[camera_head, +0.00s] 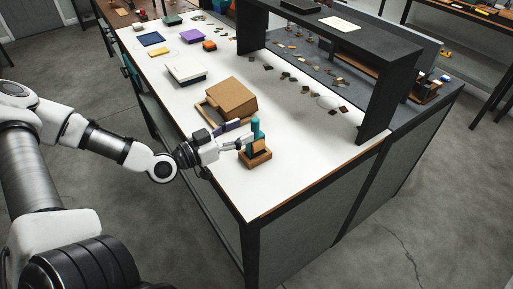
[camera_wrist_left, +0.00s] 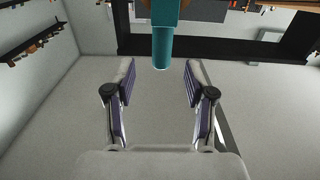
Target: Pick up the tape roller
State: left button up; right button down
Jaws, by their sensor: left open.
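The tape roller (camera_head: 256,131) appears as an upright teal handle on a wooden base (camera_head: 256,158) near the front edge of the white table. My left gripper (camera_head: 245,130) reaches in from the left, its fingertips close to the teal handle. In the left wrist view the teal handle (camera_wrist_left: 163,45) hangs from the top edge, centred between and just beyond the fingertips. My left gripper (camera_wrist_left: 160,80) is open and empty there, with clear gaps to both fingers. My right gripper is in neither view.
A brown cardboard box (camera_head: 231,98) sits behind my left gripper. A black shelf frame (camera_head: 330,45) stands along the right side. The white tabletop (camera_head: 300,150) right of the roller is clear.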

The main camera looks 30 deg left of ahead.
aim_at(252, 127)
pick_arm(q)
jog(key=b+x, duration=0.1)
jog(key=x, duration=0.1)
jog(key=b+x, duration=0.1)
jog(key=x, duration=0.1)
jog(key=shift+w+f, duration=0.25)
jog(key=shift+w, duration=0.05)
jog(key=shift+w+d+r+b, duration=0.15)
jog(key=shift+w+d+b, duration=0.05)
jog(key=shift+w+b, duration=0.2)
grip_shut()
